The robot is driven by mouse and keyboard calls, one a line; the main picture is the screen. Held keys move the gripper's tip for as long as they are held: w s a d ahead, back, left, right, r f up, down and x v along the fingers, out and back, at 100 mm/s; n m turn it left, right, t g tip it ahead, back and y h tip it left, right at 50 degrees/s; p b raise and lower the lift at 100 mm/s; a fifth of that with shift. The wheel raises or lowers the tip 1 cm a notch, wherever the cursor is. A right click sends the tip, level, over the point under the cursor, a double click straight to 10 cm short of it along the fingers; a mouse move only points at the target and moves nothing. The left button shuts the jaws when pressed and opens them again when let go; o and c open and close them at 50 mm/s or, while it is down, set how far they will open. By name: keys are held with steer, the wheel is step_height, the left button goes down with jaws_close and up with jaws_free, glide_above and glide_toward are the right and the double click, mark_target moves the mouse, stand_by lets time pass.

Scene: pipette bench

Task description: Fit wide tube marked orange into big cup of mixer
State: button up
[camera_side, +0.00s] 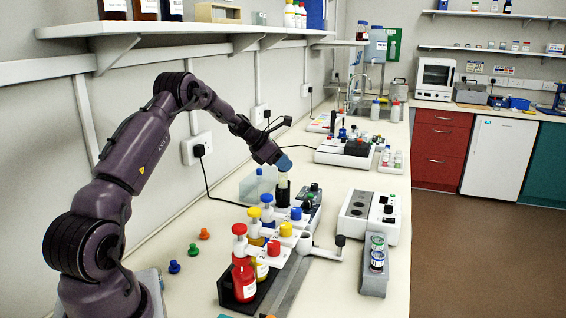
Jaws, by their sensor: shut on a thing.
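My gripper (283,164), with a bluish tip, points down over the far end of the row of bottles. It is shut on a small pale tube-like piece (283,178) just above or in front of a dark upright shape (284,194). I cannot tell whether the two touch, and no orange mark can be made out on the piece. A small dark unit with knobs (312,197) stands just right of the gripper. A white instrument with dark round parts (358,222) stands further right.
Red (244,280), yellow (261,262) and blue-topped (267,212) bottles stand in a row in front of the gripper. Orange (204,234) and blue (174,267) pieces lie at left. A grey rack with vials (374,280) stands front right. A shelf (180,28) hangs above.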

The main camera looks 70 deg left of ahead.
steer(key=shift+f, duration=0.1)
steer(key=shift+f, duration=1.3)
steer(key=o, duration=1)
steer(key=shift+c, duration=0.2)
steer(key=v, duration=1.3)
